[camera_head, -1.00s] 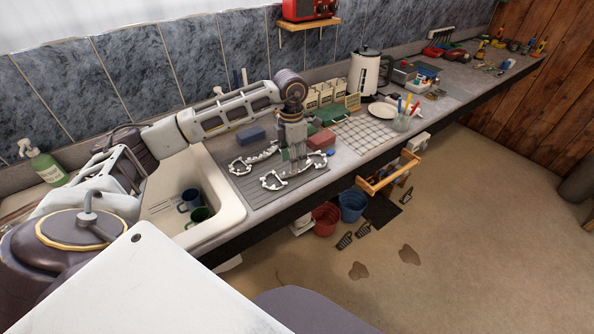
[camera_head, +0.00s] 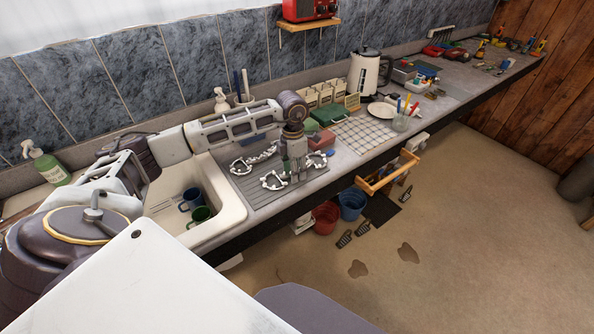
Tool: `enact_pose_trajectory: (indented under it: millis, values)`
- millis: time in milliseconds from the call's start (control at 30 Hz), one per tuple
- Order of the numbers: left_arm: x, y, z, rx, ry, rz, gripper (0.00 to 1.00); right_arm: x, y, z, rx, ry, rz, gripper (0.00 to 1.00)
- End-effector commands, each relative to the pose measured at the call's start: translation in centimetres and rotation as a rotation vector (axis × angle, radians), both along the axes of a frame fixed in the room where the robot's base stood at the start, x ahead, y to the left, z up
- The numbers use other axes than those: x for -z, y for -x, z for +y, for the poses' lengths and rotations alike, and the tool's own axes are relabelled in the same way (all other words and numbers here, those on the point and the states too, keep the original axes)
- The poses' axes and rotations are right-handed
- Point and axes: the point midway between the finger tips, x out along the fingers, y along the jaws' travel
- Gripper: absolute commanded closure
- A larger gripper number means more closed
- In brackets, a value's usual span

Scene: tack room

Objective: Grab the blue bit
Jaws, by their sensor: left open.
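Silver metal bits lie on the grey ribbed mat (camera_head: 262,202) beside the sink: one bit (camera_head: 250,162) at the back left, another (camera_head: 272,181) nearer the front. A small blue piece (camera_head: 330,153) lies at the mat's right edge; I cannot tell whether it is part of a bit. No bit shows plainly as blue. My left gripper (camera_head: 296,172) is open and points down over the right part of the mat, hiding what lies behind it. I cannot tell whether its fingertips touch anything. My right gripper is not in view.
The white sink (camera_head: 232,205) holds a blue mug (camera_head: 190,199) and a green mug (camera_head: 200,216). A reddish block (camera_head: 322,139) and a green box (camera_head: 332,115) stand right behind the gripper.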

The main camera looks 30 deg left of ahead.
Motion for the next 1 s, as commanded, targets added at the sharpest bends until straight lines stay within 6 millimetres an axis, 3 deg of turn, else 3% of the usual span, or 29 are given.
enact_pose_trajectory:
  millis: [233, 600, 1000]
  values:
    - [-0.03, -0.01, 0.0, 0.0, 0.0, 0.0, 0.57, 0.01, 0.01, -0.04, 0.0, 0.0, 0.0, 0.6]
    - [-0.05, -0.01, 0.01, 0.0, 0.0, 0.0, 1.0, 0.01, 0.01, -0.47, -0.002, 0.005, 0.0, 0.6]
    - [-0.2, -0.06, 0.02, 0.0, 0.0, -0.002, 1.0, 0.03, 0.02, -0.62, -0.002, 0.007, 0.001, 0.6]
